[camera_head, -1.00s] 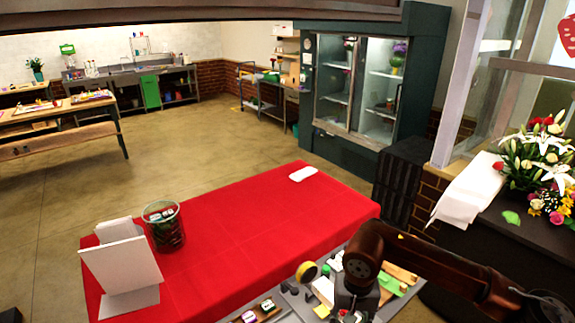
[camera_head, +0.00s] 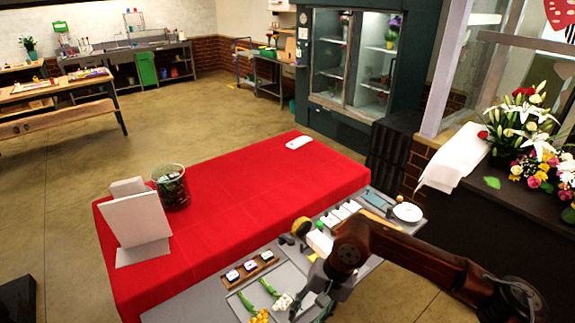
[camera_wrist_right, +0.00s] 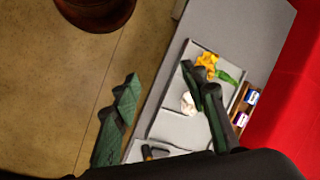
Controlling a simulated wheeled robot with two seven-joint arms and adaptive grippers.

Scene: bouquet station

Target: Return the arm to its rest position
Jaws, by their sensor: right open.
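My right arm (camera_head: 405,255) reaches in from the right over the grey work table (camera_head: 190,313) in the head view. Its gripper (camera_head: 318,296) is low over the table's front part, partly hidden by the arm. In the right wrist view the gripper (camera_wrist_right: 160,74) has its two dark fingers spread wide with nothing between them. One finger is over the floor side, the other over a light tray (camera_wrist_right: 160,127). A white flower (camera_wrist_right: 188,103) and a yellow flower (camera_wrist_right: 207,64) lie there beside that finger. My left gripper is not in view.
Green stems (camera_head: 248,303) lie in the tray, beside a wooden holder (camera_head: 250,267) with small items. A red-covered table (camera_head: 240,195) behind carries a glass vase (camera_head: 170,187), a white card stand (camera_head: 135,220) and a white object (camera_head: 298,141). Bouquets (camera_head: 525,125) stand at right.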

